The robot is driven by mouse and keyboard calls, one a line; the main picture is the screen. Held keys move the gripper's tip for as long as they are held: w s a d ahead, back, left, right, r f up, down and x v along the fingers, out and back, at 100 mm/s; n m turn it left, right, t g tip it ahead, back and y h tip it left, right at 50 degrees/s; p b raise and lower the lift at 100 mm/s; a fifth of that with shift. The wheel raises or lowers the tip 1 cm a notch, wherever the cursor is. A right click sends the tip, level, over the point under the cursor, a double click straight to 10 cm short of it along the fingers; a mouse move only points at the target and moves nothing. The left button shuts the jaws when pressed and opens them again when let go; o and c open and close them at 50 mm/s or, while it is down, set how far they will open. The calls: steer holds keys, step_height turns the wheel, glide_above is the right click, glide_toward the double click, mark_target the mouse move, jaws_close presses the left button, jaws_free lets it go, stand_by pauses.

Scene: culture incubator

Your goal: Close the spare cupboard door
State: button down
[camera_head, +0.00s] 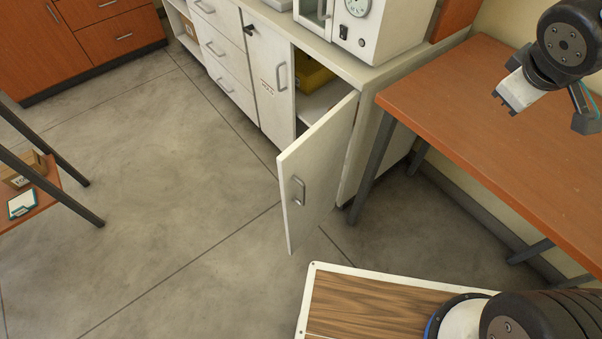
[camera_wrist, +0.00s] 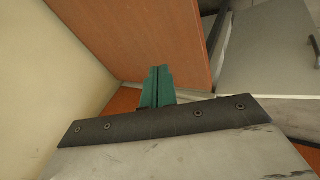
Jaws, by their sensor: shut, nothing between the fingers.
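The open cupboard door (camera_head: 318,175) is a white panel in the head view. It stands swung out from the right end of the white cupboard (camera_head: 385,82), with its handle (camera_head: 298,190) on the face towards me. Behind it the opening shows a yellow box (camera_head: 313,74) inside. My gripper shows in the wrist view (camera_wrist: 157,88) with its teal fingers together and nothing between them. In the head view my arm's end is at the upper right, above the wooden table and well apart from the door. The fingertips are hard to make out there.
An orange-topped table (camera_head: 490,130) stands right of the cupboard. A white instrument with a dial (camera_head: 365,25) sits on the counter. Left of the opening is a shut door (camera_head: 268,85) and drawers (camera_head: 222,50). The floor (camera_head: 160,190) before the cupboard is clear.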

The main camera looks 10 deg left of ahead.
steer(key=w+a+f+n+t+y, duration=0.2)
steer(key=w+a+f+n+y, duration=0.1)
steer(key=w+a+f+n, duration=0.5)
steer(key=n+g+y, duration=0.7)
steer(key=n+g, duration=0.2)
steer(key=n, duration=0.4)
glide_toward(293, 177)
steer(key=s+a+f, duration=0.1)
steer(key=s+a, duration=0.1)
steer(key=s+a+f, duration=0.2)
steer(key=shift+f, duration=0.25)
steer(key=shift+w+a, duration=0.25)
steer(key=shift+a, duration=0.3)
